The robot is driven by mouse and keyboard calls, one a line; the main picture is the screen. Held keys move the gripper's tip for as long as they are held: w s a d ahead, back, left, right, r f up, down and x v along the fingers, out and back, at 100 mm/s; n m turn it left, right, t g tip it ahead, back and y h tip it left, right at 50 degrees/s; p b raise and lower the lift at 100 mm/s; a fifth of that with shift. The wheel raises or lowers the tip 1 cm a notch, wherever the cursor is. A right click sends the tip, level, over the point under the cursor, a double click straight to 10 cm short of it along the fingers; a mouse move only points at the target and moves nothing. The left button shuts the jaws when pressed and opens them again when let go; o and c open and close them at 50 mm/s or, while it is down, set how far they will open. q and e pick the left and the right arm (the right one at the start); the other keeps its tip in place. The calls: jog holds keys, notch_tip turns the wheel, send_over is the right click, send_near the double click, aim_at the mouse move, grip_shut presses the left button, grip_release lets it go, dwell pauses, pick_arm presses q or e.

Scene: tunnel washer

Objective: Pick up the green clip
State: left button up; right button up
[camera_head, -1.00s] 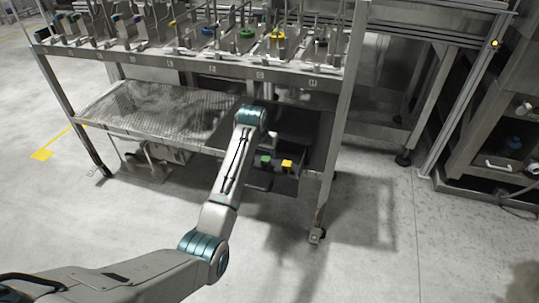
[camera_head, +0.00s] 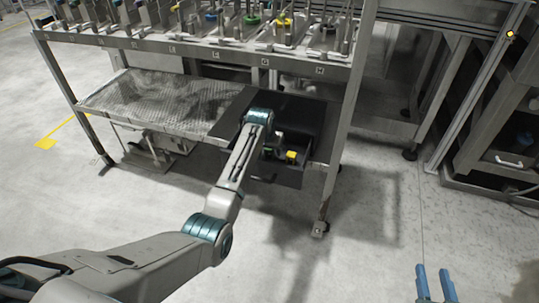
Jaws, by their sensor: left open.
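A small green clip (camera_head: 268,152) stands in a dark bin (camera_head: 285,176) on the lower shelf, beside a yellow clip (camera_head: 292,155). My left forearm partly covers it. My left arm reaches up to the lower shelf, and its wrist ends just above and left of the bin. The left gripper is open, but its fingertips are mostly hidden behind the wrist; contact with the clip cannot be seen. Another green piece (camera_head: 252,20) sits on the upper rack. My right gripper (camera_head: 435,284) shows two blue fingers apart and empty at the bottom right, over the floor.
The upper rack (camera_head: 205,45) holds several metal fixtures with coloured parts. A perforated shelf (camera_head: 160,100) lies left of a dark panel. A rack leg (camera_head: 335,180) stands right of the bin. The floor (camera_head: 370,230) in front is clear.

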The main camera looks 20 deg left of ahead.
pick_arm(q)
jog(key=x, duration=0.2)
jog(key=shift+w+f+b, duration=0.1)
jog(key=shift+f+b, duration=0.2)
pick_arm(e)
jog(key=r+t, duration=0.1)
jog(key=r, duration=0.1)
jog(key=w+r+t, duration=0.1)
jog(key=r+t, duration=0.1)
jog(key=r, duration=0.1)
jog(key=shift+w+d, duration=0.15)
jog(key=shift+d, duration=0.05)
pick_arm(q)
jog(key=c, duration=1)
jog(key=shift+c, duration=0.2)
pick_arm(e)
jog(key=shift+f, duration=0.1)
pick_arm(q)
jog(key=shift+r, duration=0.15)
